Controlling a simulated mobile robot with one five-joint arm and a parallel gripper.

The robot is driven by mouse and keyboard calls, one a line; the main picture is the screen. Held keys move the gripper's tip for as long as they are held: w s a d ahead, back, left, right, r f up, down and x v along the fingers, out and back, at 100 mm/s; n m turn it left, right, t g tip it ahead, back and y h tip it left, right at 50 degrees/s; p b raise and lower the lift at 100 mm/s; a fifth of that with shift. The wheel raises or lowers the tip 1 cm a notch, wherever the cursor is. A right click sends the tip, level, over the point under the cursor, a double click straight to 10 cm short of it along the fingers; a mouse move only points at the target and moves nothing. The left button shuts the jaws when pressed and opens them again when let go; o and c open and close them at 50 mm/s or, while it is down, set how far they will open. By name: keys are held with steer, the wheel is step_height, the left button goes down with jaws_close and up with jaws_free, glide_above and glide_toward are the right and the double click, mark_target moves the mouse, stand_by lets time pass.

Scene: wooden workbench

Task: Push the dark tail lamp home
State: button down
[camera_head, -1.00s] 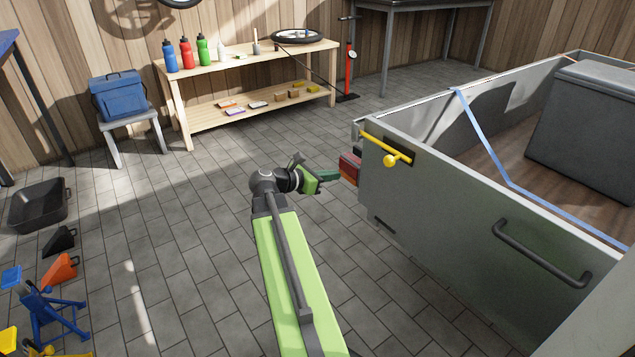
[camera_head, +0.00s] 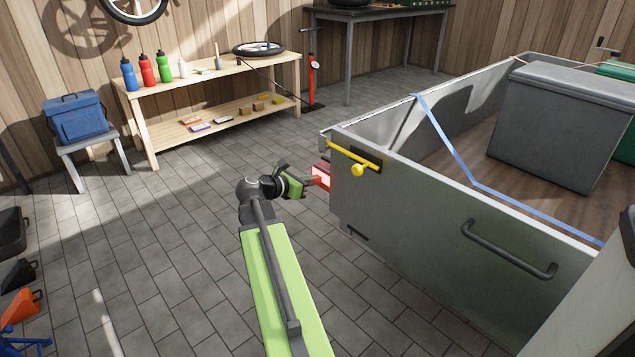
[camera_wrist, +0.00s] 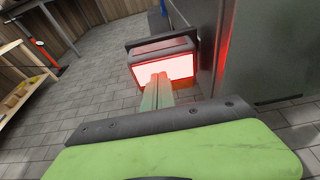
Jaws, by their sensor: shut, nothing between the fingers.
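The tail lamp (camera_head: 321,174) is at the near left corner of the grey trailer (camera_head: 400,215), below the yellow latch handle (camera_head: 352,157). It glows red with a bright pale face. In the wrist view the lamp (camera_wrist: 178,66) is a box with a dark top bracket, and red light falls on the trailer panel beside it. My gripper (camera_head: 308,181) is shut and empty, pointing at the lamp. In the wrist view its closed fingertips (camera_wrist: 158,78) overlap the lower middle of the lit face; contact looks likely but the exact gap cannot be told.
A wooden bench (camera_head: 215,75) with bottles and a wheel stands behind. A blue box (camera_head: 75,118) sits on a grey stool at the left. A red pump (camera_head: 313,85) stands near the bench. A grey case (camera_head: 560,125) is in the trailer bed.

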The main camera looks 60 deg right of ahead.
steer(key=shift+s+d+r, duration=0.1)
steer(key=shift+s+d, duration=0.25)
steer(key=f+p+v, duration=0.1)
steer(key=p+v, duration=0.2)
steer(key=v, duration=1.1)
steer(key=shift+w+a+f, duration=0.2)
steer(key=shift+w+a, duration=0.2)
